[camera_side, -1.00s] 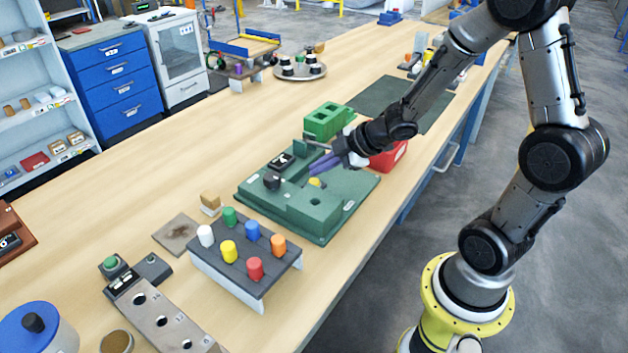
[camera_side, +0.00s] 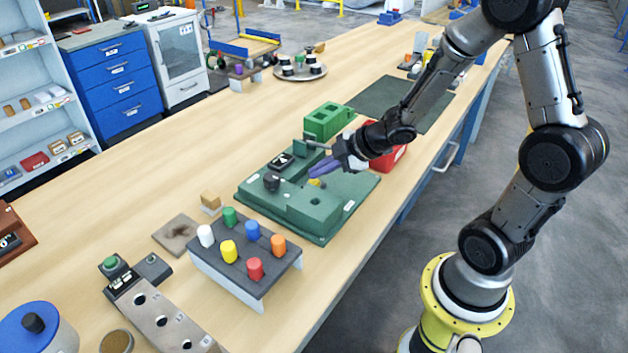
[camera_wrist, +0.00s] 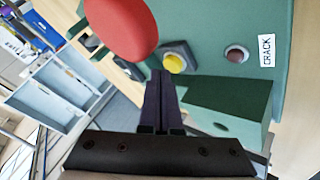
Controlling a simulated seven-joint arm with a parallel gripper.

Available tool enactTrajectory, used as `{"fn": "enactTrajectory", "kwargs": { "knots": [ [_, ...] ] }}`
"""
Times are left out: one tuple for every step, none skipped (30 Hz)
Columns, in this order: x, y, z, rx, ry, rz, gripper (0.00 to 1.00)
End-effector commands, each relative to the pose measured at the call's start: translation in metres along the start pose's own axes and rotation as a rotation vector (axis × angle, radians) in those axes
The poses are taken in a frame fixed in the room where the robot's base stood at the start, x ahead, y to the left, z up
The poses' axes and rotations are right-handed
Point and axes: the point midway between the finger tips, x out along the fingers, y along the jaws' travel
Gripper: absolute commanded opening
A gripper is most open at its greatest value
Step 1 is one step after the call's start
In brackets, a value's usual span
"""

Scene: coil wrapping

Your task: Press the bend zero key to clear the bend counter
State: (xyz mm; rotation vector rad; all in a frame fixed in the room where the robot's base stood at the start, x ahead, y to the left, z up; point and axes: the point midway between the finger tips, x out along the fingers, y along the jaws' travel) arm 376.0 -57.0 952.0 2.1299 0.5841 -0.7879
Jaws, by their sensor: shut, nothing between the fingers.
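A green fixture (camera_side: 335,207) stands on the wooden bench. On it a yellow button (camera_side: 316,183) shows just below my fingertips in the side view. In the wrist view the yellow button (camera_wrist: 174,62) sits in a dark square housing, just beyond the fingertips. No bend zero label is legible, so I cannot tell for sure that this is the key. My gripper (camera_side: 311,173) has dark purple fingers, shut together and empty. In the wrist view the fingertips (camera_wrist: 161,74) look close to the button; I cannot tell whether they touch.
A dark red button (camera_wrist: 237,53) sits beside a CRACK label. A large red disc (camera_wrist: 122,28) is close to the wrist camera. A black knob (camera_side: 271,181) stands on the fixture. A green block (camera_side: 326,119) and a red bin (camera_side: 390,157) stand behind. A peg rack (camera_side: 262,282) is in front.

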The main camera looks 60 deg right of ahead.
Motion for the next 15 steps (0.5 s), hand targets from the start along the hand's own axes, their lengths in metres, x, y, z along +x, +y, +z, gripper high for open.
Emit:
{"fn": "enactTrajectory", "kwargs": {
  "knots": [
    [0.0002,-0.0001,0.0001,0.0,0.0,0.0,0.0],
    [0.0003,-0.0002,0.0002,0.0,0.0,0.0,0.0],
    [0.0006,-0.0003,0.0004,0.001,0.0,0.0,0.0],
    [0.0007,-0.0005,0.0005,0.001,0.0,0.0,0.0],
    [0.001,-0.0006,0.0007,0.001,0.0,0.0,0.0],
    [0.0013,-0.0008,0.0009,0.001,0.0,0.0,0.0],
    [0.0015,-0.001,0.0011,0.001,0.0,0.0,0.0],
    [0.0017,-0.0011,0.0012,0.001,0.0,0.0,0.0],
    [0.0021,-0.0014,0.0015,0.001,0.0,0.0,0.0],
    [0.0023,-0.0016,0.0017,0.001,0.0,0.0,0.0],
    [0.0026,-0.0018,0.0019,0.001,0.0,0.0,0.0],
    [0.0029,-0.0021,0.0021,0.0,0.0,-0.001,0.0],
    [0.0031,-0.0022,0.0023,0.0,0.0,-0.001,0.0],
    [0.0034,-0.0024,0.0024,0.0,0.0,-0.001,0.0],
    [0.0037,-0.0026,0.0026,0.0,0.0,-0.001,0.0]
  ]
}}
